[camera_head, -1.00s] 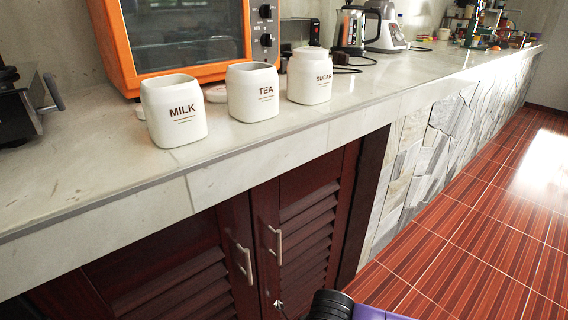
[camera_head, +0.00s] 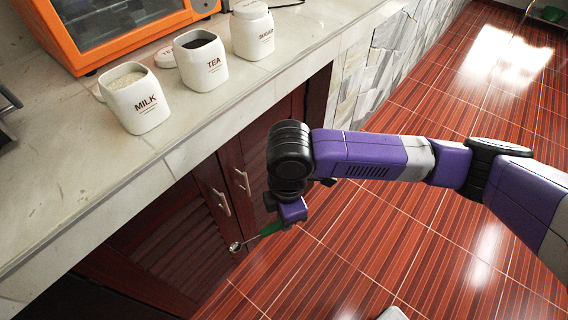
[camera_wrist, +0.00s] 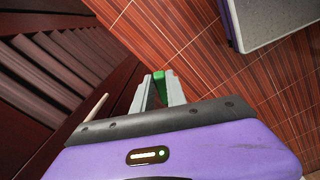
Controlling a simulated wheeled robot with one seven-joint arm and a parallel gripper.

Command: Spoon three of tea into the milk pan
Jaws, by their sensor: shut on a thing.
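The white TEA canister (camera_head: 203,70) stands open on the counter with dark contents. Left of it, the white MILK canister (camera_head: 140,108) is open with pale contents. No separate pan shows. My gripper (camera_head: 283,222) is in front of and below the counter edge, shut on the green handle (camera_head: 270,229) of a spoon. The spoon's metal bowl (camera_head: 236,246) points left, before the cabinet doors; its contents are too small to tell. In the wrist view the green handle (camera_wrist: 159,84) sits between the fingers (camera_wrist: 157,94); the bowl is not seen there.
The closed white SUGAR canister (camera_head: 252,32) stands right of TEA. A round lid (camera_head: 166,57) lies behind TEA. The orange oven (camera_head: 62,40) is at the back. Cabinet doors with metal handles (camera_head: 221,202) are below the counter (camera_head: 60,200). The tiled floor (camera_head: 430,255) is open at right.

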